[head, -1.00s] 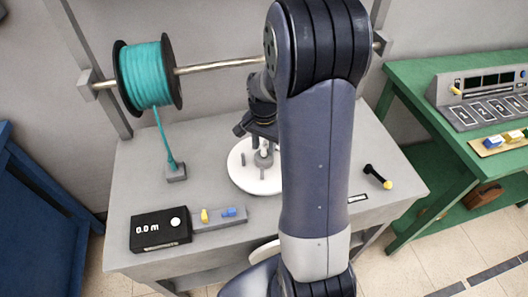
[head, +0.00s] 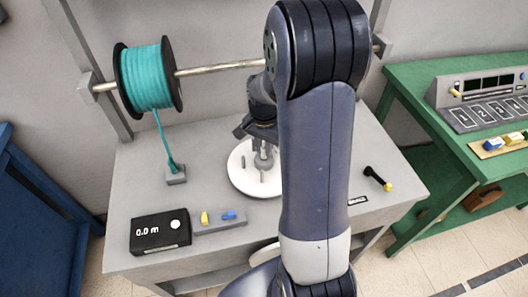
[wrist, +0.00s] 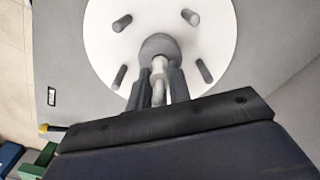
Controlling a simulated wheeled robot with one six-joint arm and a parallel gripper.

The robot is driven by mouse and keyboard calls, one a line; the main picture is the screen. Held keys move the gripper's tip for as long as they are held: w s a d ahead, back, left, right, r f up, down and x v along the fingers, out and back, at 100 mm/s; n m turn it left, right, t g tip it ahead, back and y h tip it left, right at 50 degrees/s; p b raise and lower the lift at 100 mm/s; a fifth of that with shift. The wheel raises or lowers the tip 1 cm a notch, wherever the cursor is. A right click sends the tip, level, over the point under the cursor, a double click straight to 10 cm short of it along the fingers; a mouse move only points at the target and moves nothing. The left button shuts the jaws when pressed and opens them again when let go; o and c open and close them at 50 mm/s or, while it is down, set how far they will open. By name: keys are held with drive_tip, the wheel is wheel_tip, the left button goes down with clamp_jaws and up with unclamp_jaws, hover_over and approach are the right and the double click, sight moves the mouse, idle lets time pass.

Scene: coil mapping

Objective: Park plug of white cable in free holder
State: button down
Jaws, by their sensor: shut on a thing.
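My gripper (head: 263,140) is over the white round disc (head: 238,181) on the grey bench, partly hidden by my arm in the head view. In the wrist view its two fingers (wrist: 160,78) are shut on a light grey handle (wrist: 158,91) beside the disc's dark grey centre hub (wrist: 159,47). Several grey pegs stand around the hub. No white cable shows; the visible cable is teal, on a black-flanged spool (head: 149,78), its end at a small grey block (head: 176,176). I cannot identify a free holder.
A black meter box (head: 160,234) reading 0.0 m stands at the bench front, beside a grey strip (head: 222,227) with yellow and blue pieces. A black lever with a yellow end (head: 387,186) is at right. A green table (head: 420,150) stands further right, carrying a numbered panel (head: 484,112).

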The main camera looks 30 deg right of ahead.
drive_tip(key=shift+r, duration=0.2)
drive_tip(key=shift+r+p, duration=0.35)
drive_tip(key=shift+p, duration=0.05)
drive_tip(key=shift+r+p, duration=0.6)
drive_tip(key=shift+r, duration=0.2)
drive_tip(key=shift+r+p, duration=1.35)
drive_tip(key=shift+r, duration=0.4)
